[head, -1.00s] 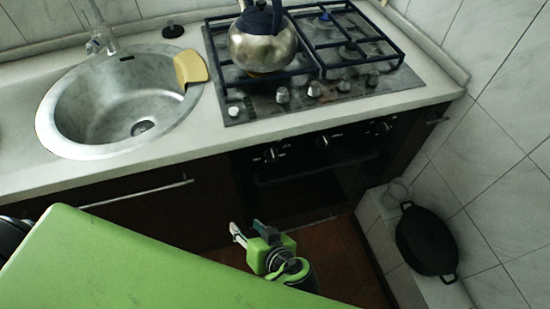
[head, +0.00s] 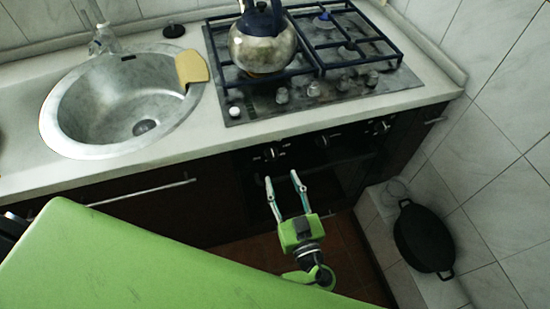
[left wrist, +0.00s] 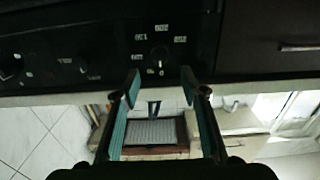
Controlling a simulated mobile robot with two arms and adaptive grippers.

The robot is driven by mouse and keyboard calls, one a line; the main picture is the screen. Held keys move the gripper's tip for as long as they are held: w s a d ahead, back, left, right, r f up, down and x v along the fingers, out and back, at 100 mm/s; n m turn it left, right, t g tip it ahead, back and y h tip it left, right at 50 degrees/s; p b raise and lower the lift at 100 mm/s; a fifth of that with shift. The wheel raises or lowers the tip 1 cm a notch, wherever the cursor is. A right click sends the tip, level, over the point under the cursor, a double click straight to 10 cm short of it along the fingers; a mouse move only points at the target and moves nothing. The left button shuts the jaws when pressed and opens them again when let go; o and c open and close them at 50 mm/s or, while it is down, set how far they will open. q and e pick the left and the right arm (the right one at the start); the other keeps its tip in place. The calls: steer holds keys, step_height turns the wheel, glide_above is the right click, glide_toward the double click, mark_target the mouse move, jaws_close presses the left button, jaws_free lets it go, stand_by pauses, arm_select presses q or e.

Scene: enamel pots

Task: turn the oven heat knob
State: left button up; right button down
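The oven front below the counter carries a row of dark knobs: a left knob (head: 270,153), a middle knob (head: 322,141) and a right knob (head: 382,127). I cannot tell which one sets the heat. My left gripper (head: 281,176) is open and empty, its fingers pointing at the oven below the left knob and apart from it. In the left wrist view, a knob (left wrist: 160,53) ringed by pale labels shows just beyond and between the open fingertips (left wrist: 160,74). Two more knobs lie left of it there. My right gripper is not in view.
A cooktop (head: 355,85) with a metal kettle (head: 262,42) sits above the oven. A sink (head: 125,100) is left. A drawer handle (head: 142,192) juts out left of the oven. A black pan (head: 424,238) stands by the right wall.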

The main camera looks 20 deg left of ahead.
mark_target(274, 158)
arm_select(q)
steer(key=p+x, duration=0.1)
steer(key=x, duration=0.6)
steer(key=shift+w+a, duration=0.1)
steer(key=shift+w, duration=0.1)
steer(key=c, duration=1.1)
